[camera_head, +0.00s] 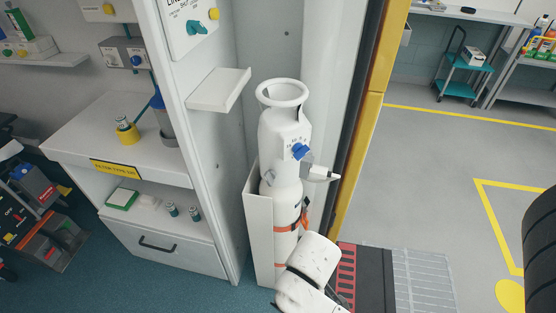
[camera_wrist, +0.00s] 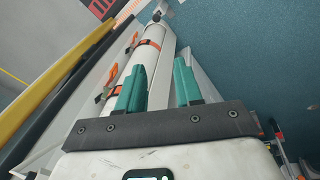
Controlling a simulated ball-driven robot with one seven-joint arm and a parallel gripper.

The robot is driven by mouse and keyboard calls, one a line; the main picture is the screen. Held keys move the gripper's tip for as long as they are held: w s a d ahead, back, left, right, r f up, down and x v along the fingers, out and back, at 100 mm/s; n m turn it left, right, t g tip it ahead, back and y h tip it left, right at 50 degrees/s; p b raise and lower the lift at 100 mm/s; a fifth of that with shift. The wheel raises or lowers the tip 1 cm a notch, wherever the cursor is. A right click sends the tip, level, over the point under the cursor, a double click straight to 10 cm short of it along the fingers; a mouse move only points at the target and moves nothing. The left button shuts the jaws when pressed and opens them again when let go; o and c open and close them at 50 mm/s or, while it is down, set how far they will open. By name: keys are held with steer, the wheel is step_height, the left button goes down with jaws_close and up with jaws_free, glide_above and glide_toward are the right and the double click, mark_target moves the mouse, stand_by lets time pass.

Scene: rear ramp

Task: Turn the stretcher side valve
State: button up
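A panel (camera_head: 187,25) at the top left of the head view carries a teal handle (camera_head: 197,27) and a yellow knob; its lettering is cut off. A white cylinder (camera_head: 283,185) stands upright in a narrow bay, with a blue knob (camera_head: 300,151) and a side outlet. I cannot read which control is labelled as the stretcher side valve. My gripper (camera_wrist: 159,78) is open and empty in the wrist view, its two teal fingers apart. The strapped cylinder (camera_wrist: 143,63) shows beyond and between them. In the head view my white forearm hides the cylinder's foot; the fingers cannot be made out.
A small white shelf (camera_head: 219,90) juts out above and left of the cylinder. A white cabinet (camera_head: 160,245) with a drawer stands at left. A yellow-edged door post (camera_head: 369,120) borders the bay at right. Open grey floor (camera_head: 440,165) lies beyond it.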

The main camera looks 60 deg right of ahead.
steer(key=w+d+m+h+b, duration=0.1)
steer(key=w+d+m+h, duration=0.2)
steer(key=w+h, duration=0.1)
steer(key=m+t+h+b, duration=0.2)
steer(key=m+h+b, duration=0.2)
steer(key=m+h, duration=0.55)
glide_toward(267, 181)
steer(key=d+n, duration=0.1)
steer(key=d, duration=0.1)
steer(key=w+d+f+h+p, duration=0.1)
steer(key=d, duration=0.2)
steer(key=d+n+h+p, duration=0.1)
steer(key=d, duration=0.2)
steer(key=shift+w+f+n, duration=0.2)
steer(key=shift+f+n, duration=0.15)
steer(key=shift+f, duration=0.05)
steer(key=shift+c, duration=0.2)
jaws_close()
